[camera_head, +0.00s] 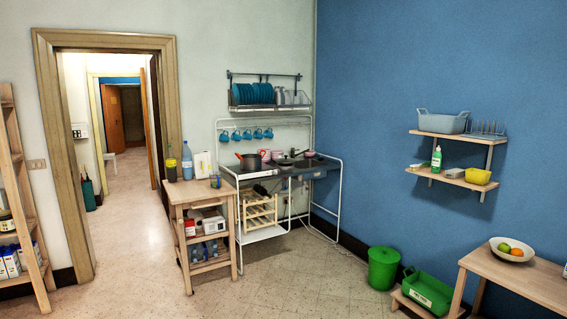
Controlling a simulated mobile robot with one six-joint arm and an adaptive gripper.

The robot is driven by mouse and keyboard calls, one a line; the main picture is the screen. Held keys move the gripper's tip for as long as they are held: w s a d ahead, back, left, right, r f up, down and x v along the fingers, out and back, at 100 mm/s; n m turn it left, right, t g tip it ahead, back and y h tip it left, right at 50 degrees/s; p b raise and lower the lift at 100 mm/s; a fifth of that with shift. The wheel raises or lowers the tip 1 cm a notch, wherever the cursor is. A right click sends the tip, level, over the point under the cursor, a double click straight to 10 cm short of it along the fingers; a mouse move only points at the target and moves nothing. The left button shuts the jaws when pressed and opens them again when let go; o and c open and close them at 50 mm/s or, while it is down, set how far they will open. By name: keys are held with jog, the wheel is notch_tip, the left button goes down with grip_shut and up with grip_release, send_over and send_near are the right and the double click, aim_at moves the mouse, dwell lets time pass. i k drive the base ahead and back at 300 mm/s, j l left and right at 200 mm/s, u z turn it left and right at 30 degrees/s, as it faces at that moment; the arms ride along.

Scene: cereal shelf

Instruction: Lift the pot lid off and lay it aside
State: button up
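A small dark-and-red pot (250,161) stands at the left of the dark stove top (268,170) against the back wall, with a handle pointing left. It is too small to tell whether a lid sits on it. A dark pan (286,161) stands on the stove top to its right, also too small to make out a lid. My gripper and arm are not in view, and the stove is across the room.
A wooden cart (203,187) with bottles stands left of the stove, beside a doorway (112,160). A green bin (383,268), green crate (427,291) and wooden bench (530,281) are at the right. The tiled floor (300,285) before the stove is clear.

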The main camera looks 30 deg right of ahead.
aim_at(285, 161)
jog(key=i+l+z, duration=0.35)
jog(key=i, duration=0.2)
jog(key=i+l+z, duration=0.3)
jog(key=i, duration=0.3)
jog(key=i+z, duration=0.35)
jog(key=i, duration=2.5)
